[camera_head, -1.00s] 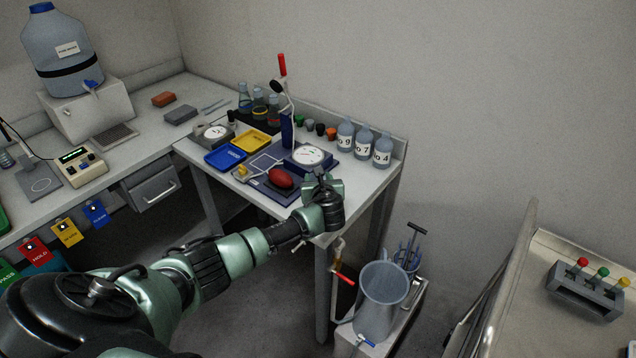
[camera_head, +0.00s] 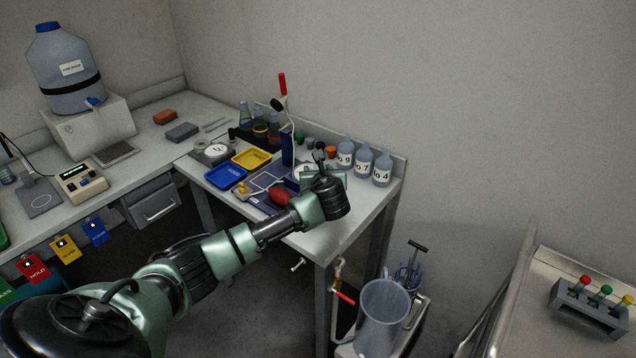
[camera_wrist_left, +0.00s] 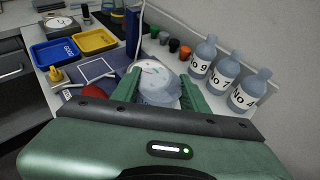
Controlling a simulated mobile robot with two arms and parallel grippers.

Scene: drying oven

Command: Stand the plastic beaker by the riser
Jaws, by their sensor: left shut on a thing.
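My left gripper (camera_head: 321,172) is over the right-hand bench. It also shows in the left wrist view (camera_wrist_left: 165,88), where its two green fingers are shut on a clear, translucent vessel, the plastic beaker (camera_wrist_left: 163,92). Its base and tilt are hard to tell. In the head view my gripper hides most of it. A white round dial on a blue base (camera_wrist_left: 150,70) shows behind and through it. A white box (camera_head: 88,128) under the large blue jug looks like a riser, but I cannot tell whether it is the one named. My right gripper is not in view.
Three labelled bottles (camera_head: 363,163) stand right of my gripper. The bench's front right corner (camera_head: 325,240) is clear.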

